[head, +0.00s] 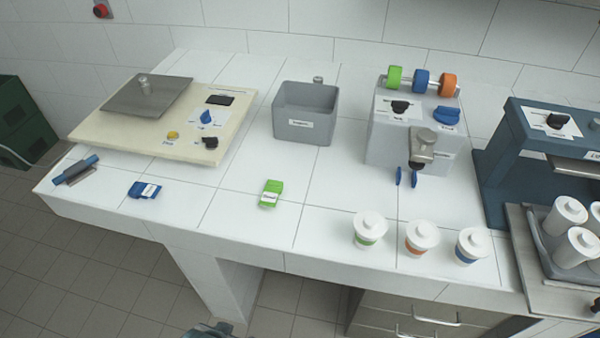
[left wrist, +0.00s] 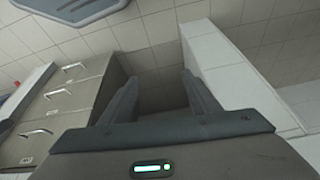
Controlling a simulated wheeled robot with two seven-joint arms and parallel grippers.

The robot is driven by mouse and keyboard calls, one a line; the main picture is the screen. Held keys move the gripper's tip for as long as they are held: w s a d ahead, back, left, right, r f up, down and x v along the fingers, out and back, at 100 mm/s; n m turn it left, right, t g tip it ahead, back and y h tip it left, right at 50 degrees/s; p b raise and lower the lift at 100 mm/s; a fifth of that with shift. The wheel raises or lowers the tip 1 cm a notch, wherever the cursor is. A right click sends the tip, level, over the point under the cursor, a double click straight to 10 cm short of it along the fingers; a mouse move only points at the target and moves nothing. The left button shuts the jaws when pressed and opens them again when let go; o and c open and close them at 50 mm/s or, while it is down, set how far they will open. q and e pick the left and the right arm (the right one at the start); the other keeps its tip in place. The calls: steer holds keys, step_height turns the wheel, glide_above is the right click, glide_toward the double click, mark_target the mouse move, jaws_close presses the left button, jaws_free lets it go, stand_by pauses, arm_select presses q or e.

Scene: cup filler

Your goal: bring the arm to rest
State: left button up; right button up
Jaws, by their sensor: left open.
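My left gripper (left wrist: 159,82) shows in the left wrist view with its two dark fingers spread apart. Nothing is between them, and they touch nothing that I can see. Beyond the fingers are a recess under the counter and the tiled floor. In the head view only a small grey-blue part, likely of my own arm, shows at the bottom edge, and the left fingers cannot be made out there. My right gripper is in neither view.
The white tiled counter (head: 240,205) holds a cream board (head: 165,150), grey bin (head: 303,115), grey machine (head: 390,140), blue machine (head: 510,160) and three lidded cups (head: 421,238) near the front edge. Drawers (left wrist: 50,130) stand left in the left wrist view.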

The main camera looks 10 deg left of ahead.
arm_select(q)
step_height(320, 180, down, 35)
steer(key=s+d+t+b, duration=0.1)
steer(key=s+b, duration=0.1)
steer(key=b, duration=1)
steer(key=shift+s+d+h, duration=0.25)
steer(key=shift+d+h, duration=0.05)
steer(key=shift+d, duration=0.1)
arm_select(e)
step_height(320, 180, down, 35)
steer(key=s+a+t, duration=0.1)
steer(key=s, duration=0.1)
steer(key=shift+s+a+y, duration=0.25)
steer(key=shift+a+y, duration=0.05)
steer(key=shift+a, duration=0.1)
